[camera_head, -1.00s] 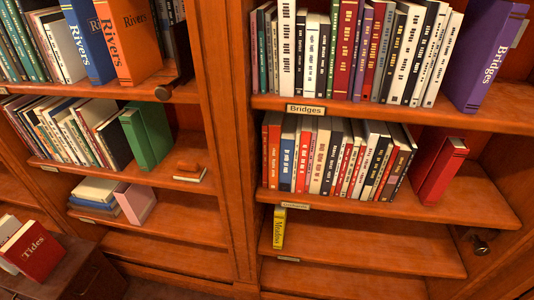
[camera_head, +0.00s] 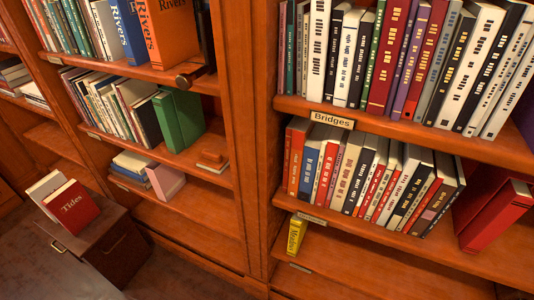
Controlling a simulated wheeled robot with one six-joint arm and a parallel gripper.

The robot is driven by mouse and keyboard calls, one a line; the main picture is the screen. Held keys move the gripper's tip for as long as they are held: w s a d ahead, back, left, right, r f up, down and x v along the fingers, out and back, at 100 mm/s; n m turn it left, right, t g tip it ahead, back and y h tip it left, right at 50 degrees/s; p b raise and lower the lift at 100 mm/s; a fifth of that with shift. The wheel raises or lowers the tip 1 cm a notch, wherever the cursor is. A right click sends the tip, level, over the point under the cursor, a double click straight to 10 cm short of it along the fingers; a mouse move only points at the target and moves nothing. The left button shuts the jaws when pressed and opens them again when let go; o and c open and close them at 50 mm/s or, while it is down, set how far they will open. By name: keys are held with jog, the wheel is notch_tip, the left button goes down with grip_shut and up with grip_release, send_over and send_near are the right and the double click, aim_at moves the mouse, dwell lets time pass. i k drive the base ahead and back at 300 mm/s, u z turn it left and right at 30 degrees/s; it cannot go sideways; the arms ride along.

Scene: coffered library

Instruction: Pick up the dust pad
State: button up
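A small brown block with a paler underside, which looks like the dust pad (camera_head: 212,158), lies on the middle shelf of the left bookcase. It sits near the shelf's right end and front edge, to the right of two green books (camera_head: 182,117). Nothing covers it. It is too small to make out finely. My gripper is not in view.
An upright post (camera_head: 254,150) divides the left bookcase from the right one. A dark knob (camera_head: 184,80) sticks out above the pad's shelf. A low brown cabinet (camera_head: 105,240) holding a red "Tides" book (camera_head: 72,207) stands at lower left. Floor shows beside it.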

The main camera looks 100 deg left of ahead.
aim_at(212, 161)
jog(key=z, duration=0.05)
jog(key=k, duration=2.9)
jog(key=u, duration=1.55)
jog(key=i, duration=1)
jog(key=z, duration=0.05)
